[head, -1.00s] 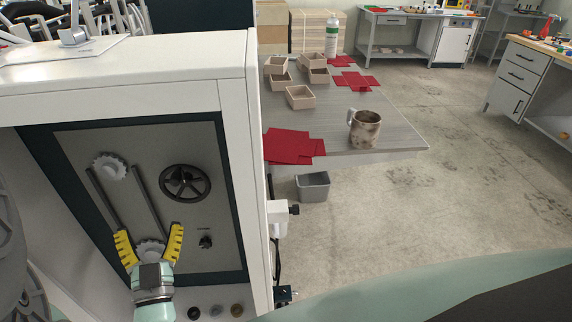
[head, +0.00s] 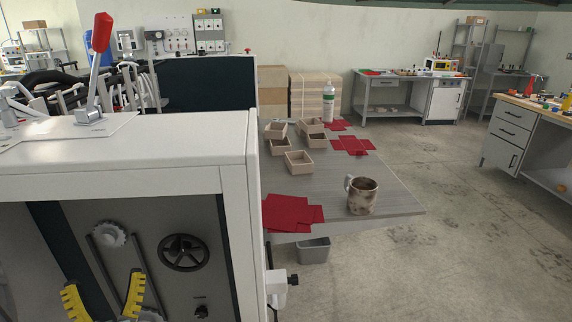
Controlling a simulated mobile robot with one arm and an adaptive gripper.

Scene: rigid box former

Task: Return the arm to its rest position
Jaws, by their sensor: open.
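My gripper (head: 103,281) shows at the lower left, its two yellow toothed fingers spread apart with nothing between them. It is in front of the grey panel (head: 178,217) of a white box-forming machine (head: 150,150). The panel carries an upper toothed wheel (head: 108,235), a black handwheel (head: 184,252) and a small black knob (head: 201,311). My wrist and the rest of my arm are below the frame.
A lever with a red handle (head: 102,32) stands on the machine's top. Right of it, a grey table (head: 335,200) holds open boxes (head: 299,162), red blanks (head: 290,212), a stained mug (head: 362,195) and a bottle (head: 328,103). A grey bin (head: 313,251) sits below. Floor at right is clear.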

